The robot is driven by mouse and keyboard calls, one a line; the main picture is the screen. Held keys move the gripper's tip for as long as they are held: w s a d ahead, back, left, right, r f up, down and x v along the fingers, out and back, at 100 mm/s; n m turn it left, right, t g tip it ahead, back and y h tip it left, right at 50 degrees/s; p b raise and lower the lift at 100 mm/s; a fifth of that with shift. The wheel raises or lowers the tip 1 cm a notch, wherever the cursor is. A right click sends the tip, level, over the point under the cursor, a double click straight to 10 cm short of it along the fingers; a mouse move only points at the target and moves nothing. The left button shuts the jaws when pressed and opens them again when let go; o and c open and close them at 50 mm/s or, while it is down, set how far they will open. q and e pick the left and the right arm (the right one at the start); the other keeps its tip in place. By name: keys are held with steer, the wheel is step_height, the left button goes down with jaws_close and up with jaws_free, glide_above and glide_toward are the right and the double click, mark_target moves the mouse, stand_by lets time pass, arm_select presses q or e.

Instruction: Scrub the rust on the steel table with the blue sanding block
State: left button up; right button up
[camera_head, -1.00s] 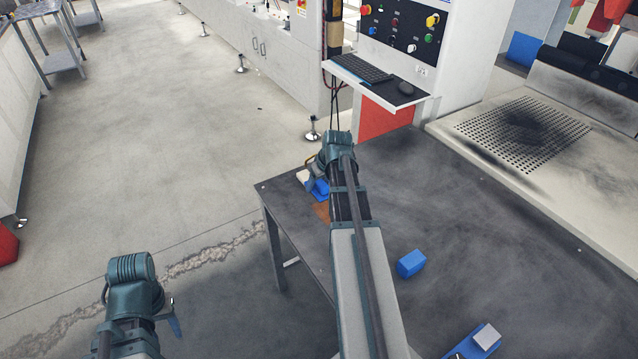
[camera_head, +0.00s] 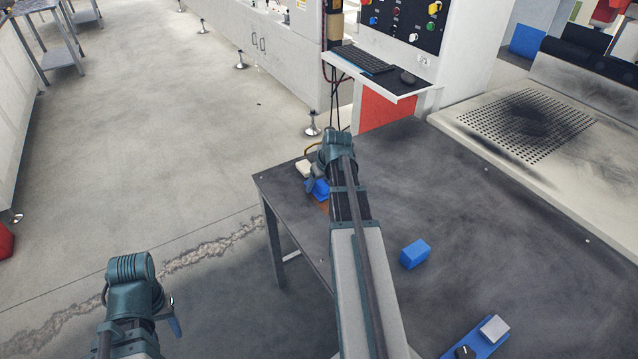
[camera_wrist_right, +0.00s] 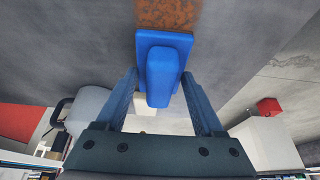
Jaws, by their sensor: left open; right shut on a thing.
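The blue sanding block (camera_wrist_right: 163,75) has a flat plate and a raised grip. In the right wrist view my right gripper (camera_wrist_right: 159,80) has its fingers on either side of that grip and is shut on it. An orange-brown rust patch (camera_wrist_right: 165,14) lies beside the plate's edge. In the head view the block (camera_head: 320,190) is at the far left of the dark steel table (camera_head: 470,220), with a sliver of rust (camera_head: 324,207) beside it; my arm hides the rest. My left gripper (camera_head: 173,317) is open and empty, left of the table.
A cream block (camera_head: 303,168) stands by the table's far left edge. A loose blue block (camera_head: 415,254) lies mid-table. A blue tray (camera_head: 474,340) with a grey block is at the front. The table's right side is clear.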

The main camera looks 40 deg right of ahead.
steer(key=shift+f+b, duration=0.65)
steer(key=shift+r, duration=0.1)
steer(key=o, duration=0.9)
steer(key=shift+r+p, duration=0.35)
steer(key=shift+p, duration=0.1)
steer(key=c, duration=1)
steer(key=shift+s, duration=0.15)
